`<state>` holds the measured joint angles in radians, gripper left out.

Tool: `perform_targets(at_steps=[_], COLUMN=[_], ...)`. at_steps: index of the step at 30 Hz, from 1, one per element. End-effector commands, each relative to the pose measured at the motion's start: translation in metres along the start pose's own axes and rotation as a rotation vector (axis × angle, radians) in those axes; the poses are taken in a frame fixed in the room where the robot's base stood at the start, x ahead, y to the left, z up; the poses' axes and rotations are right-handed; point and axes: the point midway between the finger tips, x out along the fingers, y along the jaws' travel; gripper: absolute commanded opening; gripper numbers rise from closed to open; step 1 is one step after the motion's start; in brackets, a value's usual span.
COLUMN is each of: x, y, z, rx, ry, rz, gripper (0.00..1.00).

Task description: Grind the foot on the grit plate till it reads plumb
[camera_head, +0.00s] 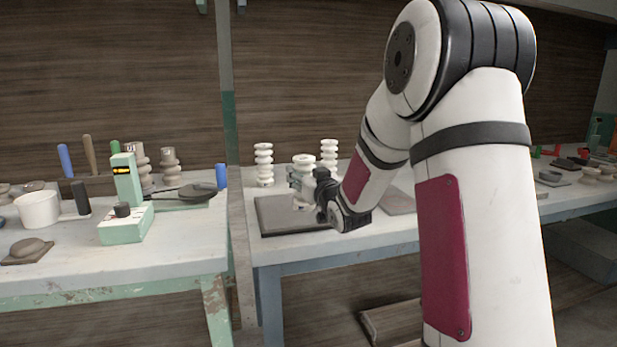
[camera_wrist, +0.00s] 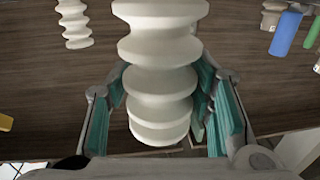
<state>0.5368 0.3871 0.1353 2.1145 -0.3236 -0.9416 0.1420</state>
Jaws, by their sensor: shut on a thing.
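My gripper (camera_head: 312,188) is shut on a white ribbed insulator (camera_head: 304,161). In the wrist view the insulator (camera_wrist: 160,82) stands between the teal finger pads of my gripper (camera_wrist: 162,110). It looks roughly upright over the dark grit plate (camera_head: 275,222) on the right-hand bench. My fingers hide part of it, and I cannot tell whether its foot touches the plate. A mint-green gauge (camera_head: 126,183) with a small yellow display stands on the left bench, too small to read. A dark round disc (camera_head: 197,191) is beside it.
Two more white insulators (camera_head: 264,166) (camera_head: 329,152) stand behind the plate. Greyish ribbed pieces (camera_head: 170,168), a blue cylinder (camera_head: 221,176) and a white pot (camera_head: 38,209) are on the left bench. A gap separates the benches. A grey slab (camera_head: 400,201) lies right of my gripper.

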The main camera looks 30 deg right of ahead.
Motion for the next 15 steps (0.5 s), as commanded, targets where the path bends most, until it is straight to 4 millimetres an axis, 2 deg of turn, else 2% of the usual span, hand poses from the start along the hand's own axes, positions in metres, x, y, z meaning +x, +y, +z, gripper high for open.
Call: perform_targets(at_steps=[6, 15], x=[0.002, 0.003], y=[-0.015, -0.024], z=[0.002, 0.001], rx=[0.002, 0.002], ry=[-0.002, -0.002], rz=[-0.004, -0.004], gripper=[0.0, 0.0])
